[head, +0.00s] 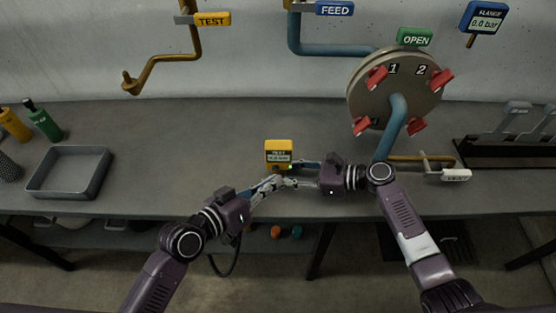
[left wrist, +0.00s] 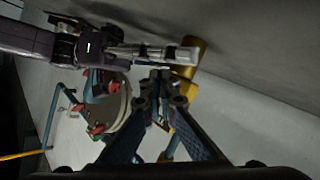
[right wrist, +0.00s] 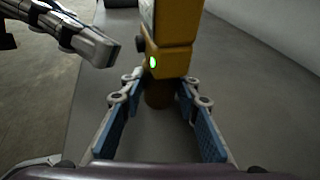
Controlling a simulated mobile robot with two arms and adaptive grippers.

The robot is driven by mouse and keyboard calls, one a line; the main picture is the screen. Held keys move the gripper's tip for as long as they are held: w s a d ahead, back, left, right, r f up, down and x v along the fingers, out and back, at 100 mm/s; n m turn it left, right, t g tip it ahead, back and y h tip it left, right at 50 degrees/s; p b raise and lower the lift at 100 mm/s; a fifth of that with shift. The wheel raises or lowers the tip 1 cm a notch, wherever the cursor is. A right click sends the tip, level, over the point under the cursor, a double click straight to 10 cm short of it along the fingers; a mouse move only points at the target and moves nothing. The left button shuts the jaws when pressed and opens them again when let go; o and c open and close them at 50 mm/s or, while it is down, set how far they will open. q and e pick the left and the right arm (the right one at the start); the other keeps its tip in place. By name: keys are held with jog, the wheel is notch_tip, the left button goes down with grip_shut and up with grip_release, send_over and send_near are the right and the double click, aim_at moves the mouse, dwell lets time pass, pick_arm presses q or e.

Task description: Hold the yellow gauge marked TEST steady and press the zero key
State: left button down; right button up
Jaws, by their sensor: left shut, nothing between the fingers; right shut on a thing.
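The yellow gauge (head: 279,146) stands on the bench near its front edge; its small display text is too small to read surely. In the right wrist view the gauge (right wrist: 172,58) shows a green-lit key (right wrist: 152,62) on its side. My right gripper (head: 296,166) is shut on the gauge's lower part; its fingers (right wrist: 160,88) lie either side of the stem. My left gripper (head: 285,183) is shut and empty, just in front of the gauge. Its tip (right wrist: 112,48) is left of the key, with a gap. The gauge (left wrist: 190,52) also shows behind my fingers in the left wrist view.
A grey tray (head: 68,172) and green (head: 43,122) and yellow bottles stand at left. A round flange (head: 394,90) with red knobs and a blue pipe (head: 391,135) rises at right. The bench between tray and gauge is clear.

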pick_arm(q)
jog(key=shift+s, duration=2.9)
pick_arm(e)
jog(key=o, duration=0.9)
jog(key=shift+o, duration=0.2)
